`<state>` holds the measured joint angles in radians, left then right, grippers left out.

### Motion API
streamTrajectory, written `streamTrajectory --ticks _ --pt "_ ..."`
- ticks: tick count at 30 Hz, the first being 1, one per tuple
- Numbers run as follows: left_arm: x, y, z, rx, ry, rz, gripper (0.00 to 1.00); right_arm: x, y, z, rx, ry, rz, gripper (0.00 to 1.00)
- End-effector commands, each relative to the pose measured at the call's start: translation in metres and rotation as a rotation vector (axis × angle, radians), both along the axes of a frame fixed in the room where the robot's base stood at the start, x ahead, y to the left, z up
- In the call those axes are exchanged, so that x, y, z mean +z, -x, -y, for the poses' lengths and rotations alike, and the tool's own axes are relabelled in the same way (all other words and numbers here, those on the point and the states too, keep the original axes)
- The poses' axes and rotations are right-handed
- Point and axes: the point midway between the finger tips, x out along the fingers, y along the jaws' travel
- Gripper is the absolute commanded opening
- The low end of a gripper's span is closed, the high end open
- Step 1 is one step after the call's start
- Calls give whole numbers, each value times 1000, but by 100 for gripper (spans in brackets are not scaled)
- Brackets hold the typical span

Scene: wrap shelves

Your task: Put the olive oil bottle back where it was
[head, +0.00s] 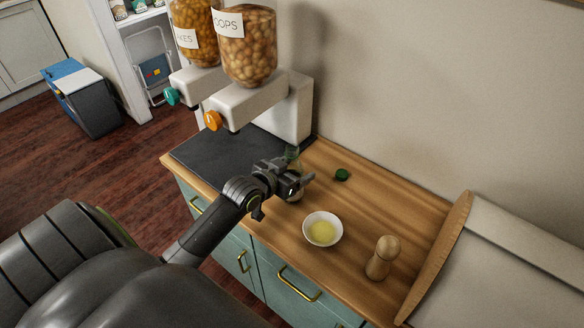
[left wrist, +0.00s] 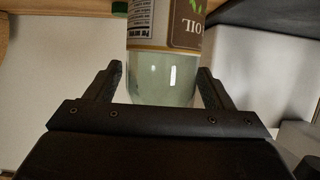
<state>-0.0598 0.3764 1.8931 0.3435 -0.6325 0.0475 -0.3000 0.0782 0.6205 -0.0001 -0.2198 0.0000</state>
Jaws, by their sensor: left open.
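The olive oil bottle (head: 292,154) stands upright on the wooden counter, mostly hidden behind my left gripper (head: 300,184) in the head view. In the left wrist view the clear bottle (left wrist: 160,70) shows its label with "OIL" and sits between the two fingers. The left gripper is open, with a finger on each side of the bottle and small gaps visible. A green cap (head: 342,174) lies on the counter to the right of the bottle. My right gripper is not in view.
A white bowl (head: 322,229) with yellow liquid and a wooden mill (head: 383,258) stand on the counter (head: 400,210). Two dispensers (head: 247,95) stand behind on the left, over a dark slab (head: 215,158). A wall runs behind; a curved wooden edge (head: 440,250) bounds the right.

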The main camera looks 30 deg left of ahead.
Motion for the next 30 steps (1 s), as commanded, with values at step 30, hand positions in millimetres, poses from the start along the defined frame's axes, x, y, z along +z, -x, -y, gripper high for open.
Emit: streamTrajectory --ticks 30 --pt "48 111 -9 0 -1 0 76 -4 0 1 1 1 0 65"
